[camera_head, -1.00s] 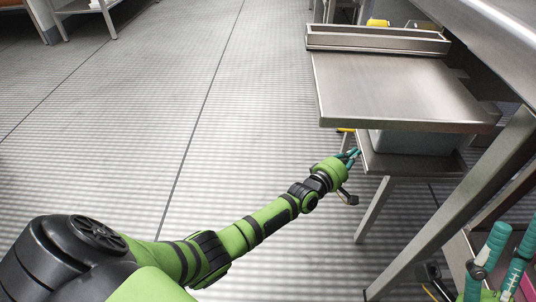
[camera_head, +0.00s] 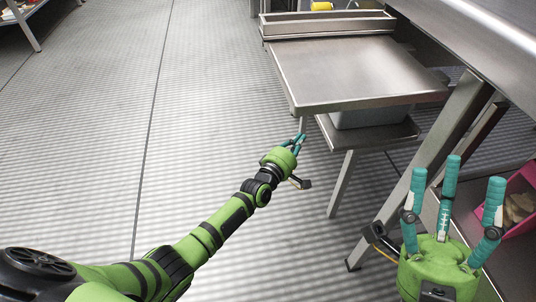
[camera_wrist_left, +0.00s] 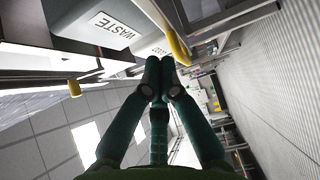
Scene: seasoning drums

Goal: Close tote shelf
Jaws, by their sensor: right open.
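A steel shelf (camera_head: 365,133) with a grey tote (camera_head: 372,116) on it juts out below a flat steel top (camera_head: 355,72) in the head view. The top hides much of the tote. My left gripper (camera_head: 301,137) is just left of this shelf's near left corner; contact cannot be told. In the left wrist view its fingertips (camera_wrist_left: 160,66) are together with nothing visible between them. A yellow bar (camera_wrist_left: 172,38) and a tote labelled WASTE (camera_wrist_left: 98,26) are close beyond them. My right gripper (camera_head: 451,190) is open and empty, fingers pointing up, at the lower right.
A long steel table (camera_head: 480,40) with slanted legs stands at the right. A pink bin (camera_head: 512,188) with brownish contents is on a low shelf beside my right gripper. The floor (camera_head: 200,100) at the left and middle is clear. Another table stands far left.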

